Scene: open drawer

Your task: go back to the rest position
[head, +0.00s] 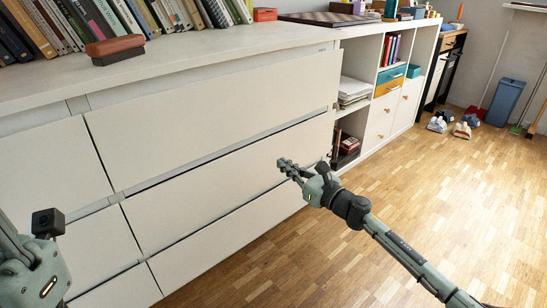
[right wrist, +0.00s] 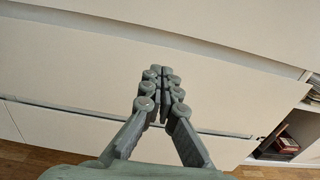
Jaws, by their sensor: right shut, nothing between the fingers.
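My right gripper (head: 288,167) is in front of the white dresser (head: 215,100), near the right end of its middle drawer. In the right wrist view its fingers (right wrist: 160,85) are together and empty, with the pale drawer fronts behind them. I cannot tell whether the fingertips touch the front. The drawers look closed, with narrow dark gaps between them. Part of my left arm (head: 35,265) shows at the lower left of the head view; its fingers are out of the picture.
Books (head: 110,20) and a brown brush-like object (head: 115,47) stand on the dresser top. A white shelf unit (head: 385,90) continues to the right. Shoes (head: 462,130) and a blue bin (head: 505,102) are farther off. The wooden floor (head: 420,190) at right is largely clear.

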